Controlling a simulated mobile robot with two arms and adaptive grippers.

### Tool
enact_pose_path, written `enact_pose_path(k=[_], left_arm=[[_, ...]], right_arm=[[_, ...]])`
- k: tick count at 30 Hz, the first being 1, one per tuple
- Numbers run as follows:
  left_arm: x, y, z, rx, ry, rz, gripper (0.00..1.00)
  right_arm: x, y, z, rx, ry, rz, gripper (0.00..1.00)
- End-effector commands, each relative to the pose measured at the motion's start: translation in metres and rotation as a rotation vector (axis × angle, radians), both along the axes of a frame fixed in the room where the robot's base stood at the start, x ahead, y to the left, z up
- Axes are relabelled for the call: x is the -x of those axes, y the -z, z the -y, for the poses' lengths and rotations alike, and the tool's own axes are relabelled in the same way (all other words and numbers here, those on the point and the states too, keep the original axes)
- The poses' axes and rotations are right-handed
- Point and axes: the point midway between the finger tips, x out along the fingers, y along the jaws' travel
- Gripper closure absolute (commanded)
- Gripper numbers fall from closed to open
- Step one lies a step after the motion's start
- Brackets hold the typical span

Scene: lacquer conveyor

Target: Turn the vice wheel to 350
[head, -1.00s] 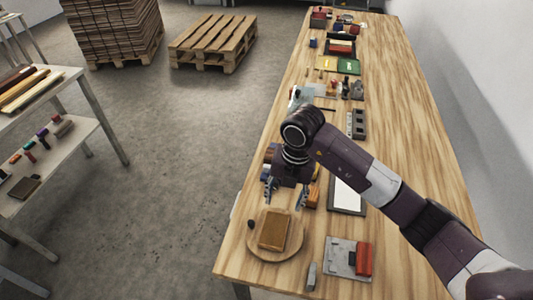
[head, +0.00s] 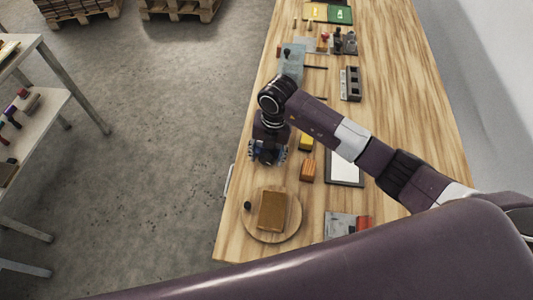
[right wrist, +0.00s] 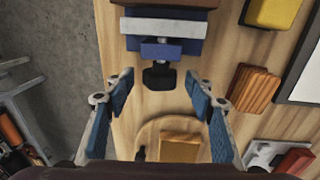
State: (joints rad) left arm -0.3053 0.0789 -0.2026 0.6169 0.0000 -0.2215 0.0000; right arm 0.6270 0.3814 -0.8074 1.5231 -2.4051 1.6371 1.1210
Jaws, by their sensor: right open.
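In the right wrist view a blue vice (right wrist: 194,47) with a grey bar across it stands at the top. Its dark wheel (right wrist: 159,77) sits at the near end, on a short blue stem. My right gripper (right wrist: 158,80) is open, with one blue-padded finger on each side of the wheel and a gap to both. Nothing is gripped. In the head view my right gripper (head: 267,153) is over the left edge of the bench and hides the vice. No reading of the wheel's turn can be made out. My left gripper is not in view.
A round wooden board (head: 258,231) with a brown block (head: 273,210) lies in front of the gripper. An orange block (head: 307,170), a yellow block (head: 306,143) and a framed white sheet (head: 345,168) lie to the right.

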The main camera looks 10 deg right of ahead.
Motion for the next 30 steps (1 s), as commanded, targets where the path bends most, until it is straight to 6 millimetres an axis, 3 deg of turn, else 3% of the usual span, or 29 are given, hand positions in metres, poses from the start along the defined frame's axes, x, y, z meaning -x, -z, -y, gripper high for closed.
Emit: enact_pose_path(k=[4,9,21,30], left_arm=[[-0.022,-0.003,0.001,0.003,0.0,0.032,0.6],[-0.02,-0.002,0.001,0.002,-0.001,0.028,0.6],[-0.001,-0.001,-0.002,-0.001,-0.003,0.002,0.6],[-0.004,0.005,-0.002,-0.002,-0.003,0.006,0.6]], right_arm=[[0.0,0.005,0.0,0.001,0.0,0.0,0.5],[0.0,0.005,0.0,0.0,0.0,0.001,0.5],[0.0,0.005,0.0,0.0,0.0,0.001,0.92],[0.0,0.007,0.002,-0.042,0.002,0.019,0.92]])
